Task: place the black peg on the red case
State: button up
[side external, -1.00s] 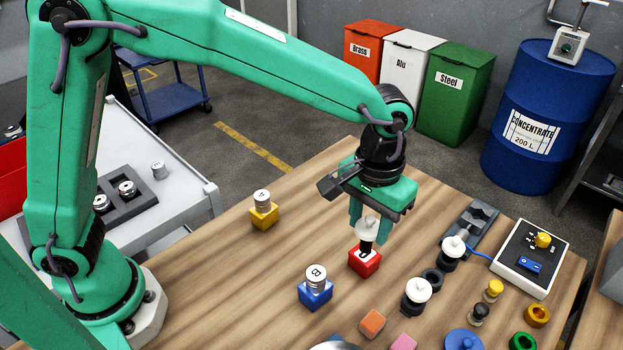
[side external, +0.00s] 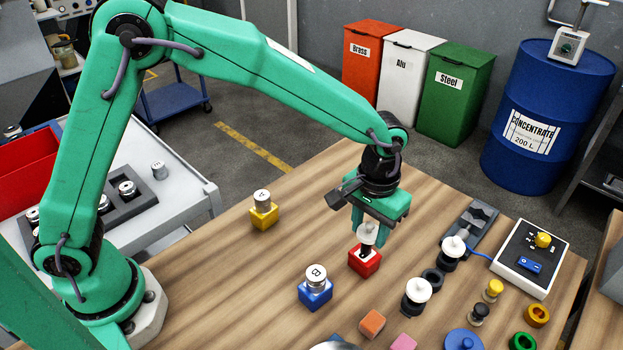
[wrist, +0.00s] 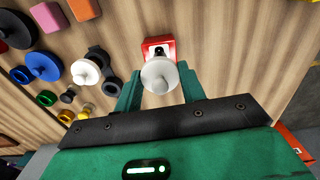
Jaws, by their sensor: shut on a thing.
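My gripper (side external: 367,226) is shut on the black peg (side external: 366,237), which has a pale round knob on top and a dark lower part. The peg is upright, directly over the red case (side external: 358,266), with its lower end at the case's top. I cannot tell whether it touches or is still slightly above. In the wrist view the peg's pale head (wrist: 158,74) sits between the two green fingers, and the red case (wrist: 150,42) shows behind it. The head hides part of the case's top.
A blue case (side external: 315,296) with a B cylinder stands front left, and a yellow case (side external: 264,217) with another cylinder farther left. White-topped black pieces (side external: 416,291), small knobs, rings and a control box (side external: 530,258) stand right. The wood between the red and yellow cases is clear.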

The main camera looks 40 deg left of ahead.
jog(key=shift+f, duration=0.2)
jog(key=shift+f, duration=0.15)
jog(key=o, duration=1.1)
notch_tip(320, 180, up, 12)
dwell(0.7)
